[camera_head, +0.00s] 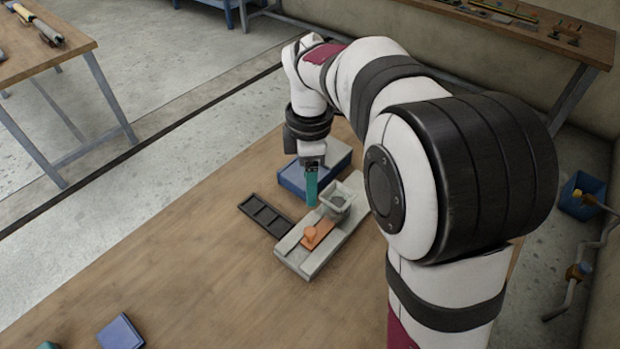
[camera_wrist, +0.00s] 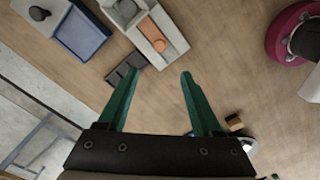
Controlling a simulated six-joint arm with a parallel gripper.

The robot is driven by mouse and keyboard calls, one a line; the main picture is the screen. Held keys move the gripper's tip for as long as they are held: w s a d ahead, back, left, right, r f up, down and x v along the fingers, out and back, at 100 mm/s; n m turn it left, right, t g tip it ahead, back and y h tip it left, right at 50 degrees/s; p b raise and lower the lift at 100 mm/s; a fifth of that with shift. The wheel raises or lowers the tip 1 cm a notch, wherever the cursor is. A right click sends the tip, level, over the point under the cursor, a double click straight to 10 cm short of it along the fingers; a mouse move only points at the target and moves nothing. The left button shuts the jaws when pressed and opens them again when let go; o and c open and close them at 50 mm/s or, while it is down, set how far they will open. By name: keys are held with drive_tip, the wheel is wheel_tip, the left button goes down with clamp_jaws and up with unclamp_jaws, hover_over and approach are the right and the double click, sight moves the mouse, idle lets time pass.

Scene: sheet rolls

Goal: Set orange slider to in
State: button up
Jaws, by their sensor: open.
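The orange slider (camera_head: 322,231) is a flat plate with a round knob on a long grey base (camera_head: 300,262). Its knob sits toward the front left end of the base. A pale square hopper (camera_head: 340,192) stands on the base behind the slider. The slider also shows in the wrist view (camera_wrist: 176,39), at the top beyond the fingertips. My gripper (camera_head: 311,203) has teal fingers pointing down, seen near the hopper's left side in the head view. In the wrist view its fingers (camera_wrist: 161,73) are apart with nothing between them.
A black compartmented tray (camera_head: 265,215) lies left of the base. A blue box with a grey part (camera_head: 293,180) stands behind the hopper. A blue block (camera_head: 120,332) lies at the front left. The wooden table is clear between them.

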sight(309, 230)
drive_tip(key=a+f+h, duration=0.1)
drive_tip(key=a+h, duration=0.3)
drive_tip(key=a, duration=0.3)
drive_tip(key=x, duration=1.6)
drive_tip(key=shift+d+r, duration=0.1)
drive_tip(key=shift+d, duration=0.25)
clamp_jaws()
